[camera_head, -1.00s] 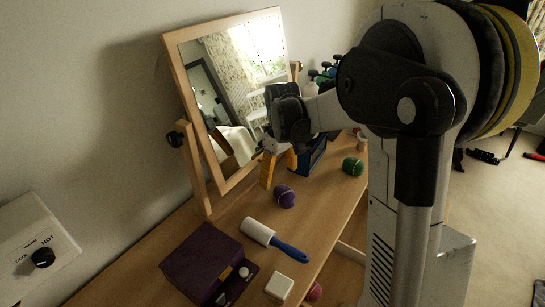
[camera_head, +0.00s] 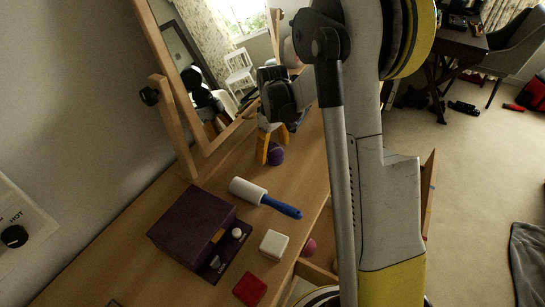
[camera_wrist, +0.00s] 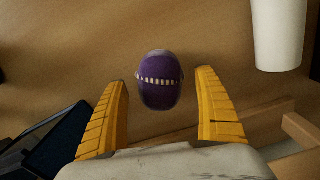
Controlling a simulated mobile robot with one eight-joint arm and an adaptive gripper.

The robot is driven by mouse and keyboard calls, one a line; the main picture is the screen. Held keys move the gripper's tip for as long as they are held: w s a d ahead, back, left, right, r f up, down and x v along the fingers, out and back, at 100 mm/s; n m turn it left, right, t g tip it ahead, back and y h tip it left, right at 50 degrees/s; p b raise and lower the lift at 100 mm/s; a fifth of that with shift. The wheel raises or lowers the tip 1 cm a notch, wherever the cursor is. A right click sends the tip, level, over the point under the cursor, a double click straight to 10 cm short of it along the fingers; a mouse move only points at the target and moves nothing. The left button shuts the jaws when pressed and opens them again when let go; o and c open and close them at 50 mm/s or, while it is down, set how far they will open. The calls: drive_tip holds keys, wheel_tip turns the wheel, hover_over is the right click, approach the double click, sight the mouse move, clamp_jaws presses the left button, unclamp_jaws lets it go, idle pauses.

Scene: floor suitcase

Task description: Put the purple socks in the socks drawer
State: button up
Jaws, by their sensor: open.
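The purple socks (camera_head: 276,154), a rolled ball with a pale striped band, lie on the wooden dresser top near the mirror's foot. In the wrist view the socks (camera_wrist: 160,92) sit centred just ahead of my gripper's opening. My gripper (camera_head: 273,147) has its yellow fingers pointing down, spread apart beside the socks; in the wrist view neither finger touches them. An open drawer (camera_head: 318,272) shows below the dresser's front edge, with a pink ball (camera_head: 309,247) in or by it. My arm hides much of the drawer, and I see no label on it.
A tilted mirror (camera_head: 200,75) stands behind my gripper. A lint roller (camera_head: 262,197), a purple box (camera_head: 193,226), a white cube (camera_head: 274,244) and a red block (camera_head: 250,289) lie nearer on the top. A dark blue container (camera_wrist: 55,140) is at the wrist view's lower left.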

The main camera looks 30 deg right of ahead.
sight(273, 147)
drive_tip(key=shift+f, duration=0.65)
drive_tip(key=shift+r, duration=0.1)
drive_tip(key=c, duration=1.4)
drive_tip(key=shift+o, duration=0.2)
drive_tip(key=shift+r, duration=0.1)
wheel_tip(273, 147, up, 5)
drive_tip(key=shift+d+f+p, duration=0.1)
drive_tip(key=shift+f+p, duration=0.1)
drive_tip(key=shift+p, duration=1)
drive_tip(key=s+d+r+p, duration=0.3)
drive_tip(key=s+d+r, duration=0.3)
drive_tip(key=d, duration=0.3)
drive_tip(key=shift+s+d, duration=0.25)
